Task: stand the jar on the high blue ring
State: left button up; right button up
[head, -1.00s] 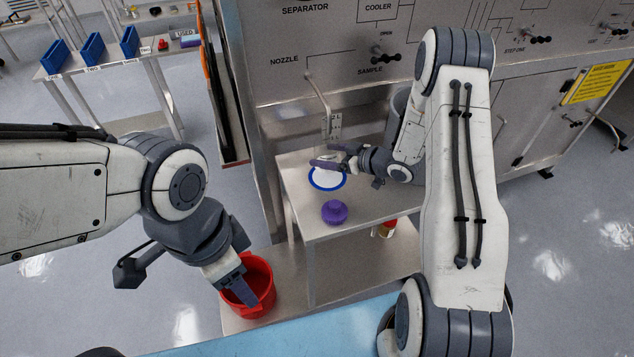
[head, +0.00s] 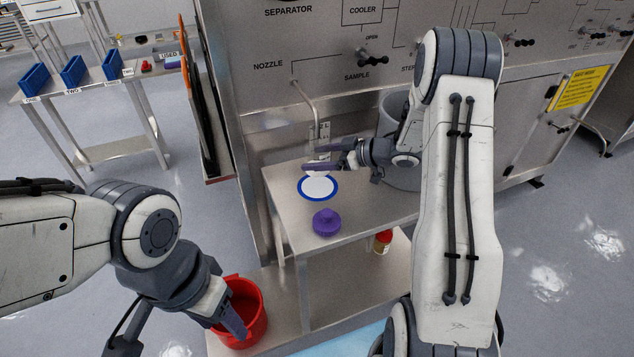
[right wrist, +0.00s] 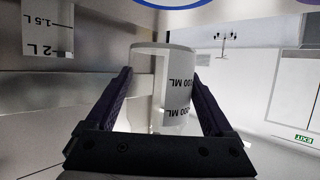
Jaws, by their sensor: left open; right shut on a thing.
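My right gripper (head: 322,158) is shut on the jar, just behind and above the blue ring. The jar (right wrist: 160,85) is clear, with a white band of ML marks, and sits between both fingers in the right wrist view. In the head view it is hard to make out. The blue ring (head: 318,199), with a white middle, lies on the upper steel table. Its edge also shows at the top of the right wrist view (right wrist: 200,4), apart from the jar in that picture. My left gripper (head: 236,322) is open and empty, in front of the red bucket.
A purple lidded piece (head: 326,223) stands on the upper table (head: 375,210), in front of the ring. The red bucket (head: 258,328) and a red-capped bottle (head: 383,242) are on the lower shelf. A grey vessel (head: 393,105) is behind my right arm. A steel panel closes the back.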

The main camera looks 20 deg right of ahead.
jog(key=shift+f, duration=3.1)
jog(key=shift+f, duration=0.1)
jog(key=o, duration=1.2)
jog(key=v, duration=1.2)
jog(key=shift+b, duration=0.3)
